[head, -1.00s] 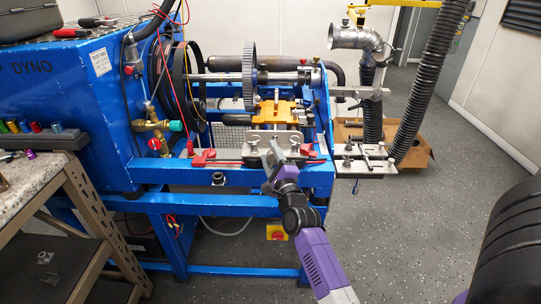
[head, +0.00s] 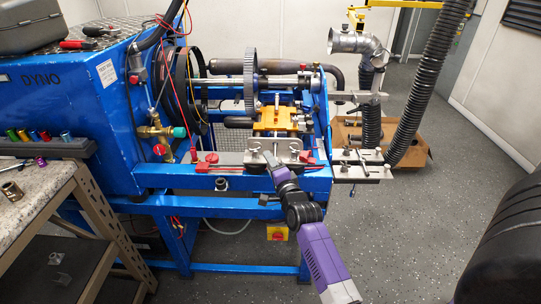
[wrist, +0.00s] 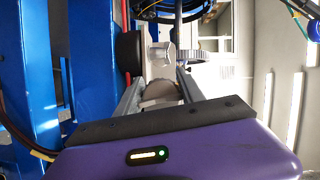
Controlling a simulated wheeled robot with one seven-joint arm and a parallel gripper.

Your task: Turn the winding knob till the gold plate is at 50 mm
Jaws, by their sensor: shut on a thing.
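The gold plate (head: 277,121) sits on the slide of the blue dyno rig, below the large grey gear. My gripper (head: 270,158) is at the front of the grey block under the plate. In the wrist view my gripper (wrist: 158,95) has a finger on each side of a grey rounded piece, which appears to be the winding knob (wrist: 160,92), and is shut on it. The knob is mostly hidden by my gripper in the head view. No scale reading is legible in either view.
The blue dyno frame (head: 240,205) surrounds the slide, with red clamps (head: 207,160) on its front rail. The large gear (head: 250,80) stands behind the plate. A stone-topped bench (head: 35,190) is at left.

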